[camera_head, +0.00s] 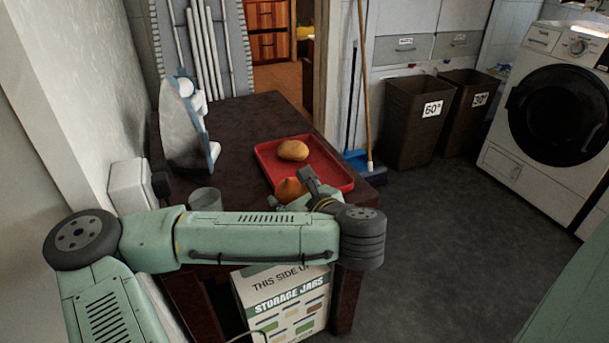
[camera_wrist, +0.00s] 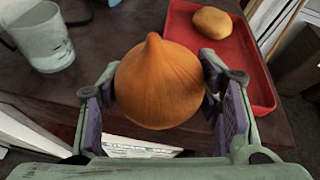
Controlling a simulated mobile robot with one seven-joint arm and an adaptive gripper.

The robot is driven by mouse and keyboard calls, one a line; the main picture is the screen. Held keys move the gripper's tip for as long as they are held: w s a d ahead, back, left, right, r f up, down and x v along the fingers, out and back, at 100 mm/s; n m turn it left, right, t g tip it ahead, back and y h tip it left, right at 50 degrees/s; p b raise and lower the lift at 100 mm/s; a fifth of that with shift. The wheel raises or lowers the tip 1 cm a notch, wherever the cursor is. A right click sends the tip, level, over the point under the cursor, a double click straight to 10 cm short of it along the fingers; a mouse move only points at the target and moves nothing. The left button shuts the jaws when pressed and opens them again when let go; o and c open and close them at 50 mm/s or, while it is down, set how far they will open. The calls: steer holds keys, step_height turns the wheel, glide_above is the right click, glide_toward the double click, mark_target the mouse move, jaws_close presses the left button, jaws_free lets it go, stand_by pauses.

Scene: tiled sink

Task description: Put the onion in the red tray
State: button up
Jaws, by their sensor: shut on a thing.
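The onion (camera_wrist: 158,85) is round and orange-brown with a pointed top. It sits between the fingers of my gripper (camera_wrist: 160,92), which is shut on it. In the head view the onion (camera_head: 290,189) shows at the near edge of the red tray (camera_head: 334,180), partly hidden by my gripper (camera_head: 300,188). In the wrist view the red tray (camera_wrist: 238,72) lies beyond the onion and to its right. A potato-like tan item (camera_head: 293,150) rests in the tray; it also shows in the wrist view (camera_wrist: 212,22).
A grey cup (camera_wrist: 45,45) stands on the dark table (camera_head: 235,125), left of the onion. An iron (camera_head: 185,125) stands upright at the table's left side. A storage jars box (camera_head: 285,305) is below the near edge. The tray has free room.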

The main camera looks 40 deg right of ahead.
steer(key=w+d, duration=0.3)
steer(key=w+d+p, duration=0.1)
steer(key=w+d, duration=0.2)
steer(key=d, duration=0.1)
steer(key=w+d+f+p, duration=0.1)
steer(key=w+d, duration=0.1)
steer(key=d, duration=0.2)
steer(key=shift+w+f, duration=0.1)
steer(key=shift+w, duration=0.3)
steer(key=shift+w+d+f, duration=0.1)
steer(key=shift+d+f, duration=0.15)
steer(key=shift+f+p, duration=0.45)
steer(key=shift+f, duration=1.1)
steer(key=shift+f, duration=0.1)
steer(key=o, duration=1.2)
steer(key=shift+a, duration=0.1)
steer(key=shift+o, duration=0.2)
